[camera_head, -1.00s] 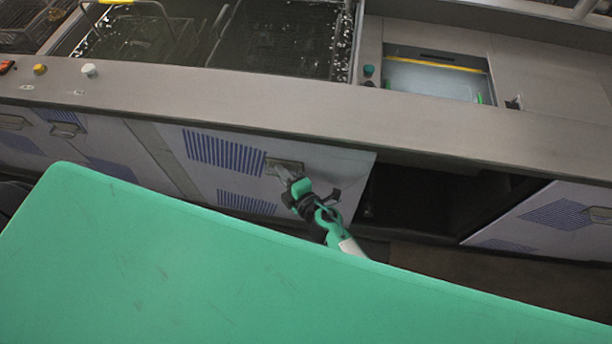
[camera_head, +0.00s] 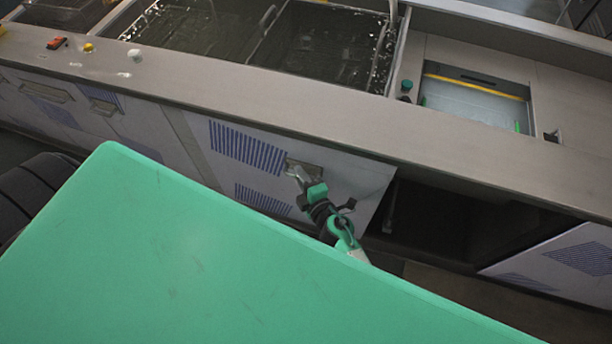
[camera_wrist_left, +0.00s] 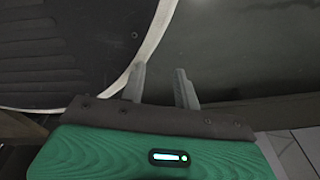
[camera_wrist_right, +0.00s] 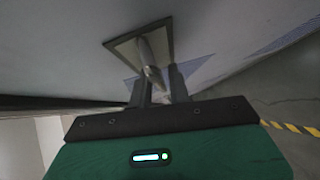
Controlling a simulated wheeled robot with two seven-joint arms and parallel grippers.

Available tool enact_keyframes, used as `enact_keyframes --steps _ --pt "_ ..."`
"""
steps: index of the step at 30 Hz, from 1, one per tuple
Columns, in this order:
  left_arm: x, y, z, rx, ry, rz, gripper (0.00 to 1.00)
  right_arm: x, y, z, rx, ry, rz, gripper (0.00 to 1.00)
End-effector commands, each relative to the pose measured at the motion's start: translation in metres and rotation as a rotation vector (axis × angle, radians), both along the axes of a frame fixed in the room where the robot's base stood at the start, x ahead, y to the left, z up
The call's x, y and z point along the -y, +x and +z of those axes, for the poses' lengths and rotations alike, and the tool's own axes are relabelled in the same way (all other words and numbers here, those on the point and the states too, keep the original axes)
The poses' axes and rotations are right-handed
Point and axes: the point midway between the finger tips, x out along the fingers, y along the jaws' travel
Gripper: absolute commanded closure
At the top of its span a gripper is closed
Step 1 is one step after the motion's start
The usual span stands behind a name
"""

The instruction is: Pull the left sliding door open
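The left sliding door (camera_head: 345,190) is a pale panel with blue striped vents on the tank's front. A dark opening (camera_head: 435,215) shows right of its edge, so it stands partly open. Its recessed handle (camera_head: 304,168) is near the upper middle. My right gripper (camera_head: 298,178) is at this handle. In the right wrist view its fingers (camera_wrist_right: 160,90) close around the handle bar (camera_wrist_right: 150,62); the exact contact is partly hidden. My left gripper (camera_wrist_left: 160,88) is open and empty, its fingers apart; it is outside the head view.
A green surface (camera_head: 180,250) fills the lower head view. The steel counter (camera_head: 300,115) runs above the doors, with water tanks (camera_head: 325,45) behind. Another vented panel (camera_head: 560,265) stands right of the opening. Yellow-black floor tape (camera_wrist_right: 292,127) shows in the right wrist view.

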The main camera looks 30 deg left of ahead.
Motion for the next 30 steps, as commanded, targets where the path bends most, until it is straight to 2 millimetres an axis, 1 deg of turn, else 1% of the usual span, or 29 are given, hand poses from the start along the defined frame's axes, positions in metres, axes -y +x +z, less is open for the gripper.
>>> enact_keyframes --steps 5,8,12,18,21,24,30 --pt "-0.001 -0.002 0.004 0.002 0.001 0.0 0.68 0.015 -0.01 0.003 0.0 -0.002 0.0 0.81" --pt "-0.002 -0.006 0.004 -0.001 0.001 0.0 0.68 0.029 -0.022 0.005 -0.001 -0.003 0.001 0.81" --pt "-0.004 -0.014 0.002 -0.013 0.004 -0.001 0.68 0.054 -0.04 0.009 -0.001 -0.003 0.001 0.81" --pt "-0.005 -0.014 0.001 -0.008 0.004 -0.001 0.68 0.084 -0.063 0.015 -0.001 -0.003 0.002 0.81" --pt "-0.004 -0.012 0.0 -0.006 0.004 -0.002 0.68 0.096 -0.071 0.017 -0.002 -0.001 0.001 0.81" --pt "-0.003 -0.011 0.001 -0.006 0.002 -0.002 0.68 0.104 -0.077 0.018 -0.002 -0.001 0.001 0.81" --pt "0.001 -0.012 0.001 -0.008 -0.002 0.0 0.68 0.109 -0.081 0.02 -0.001 -0.001 0.0 0.81"
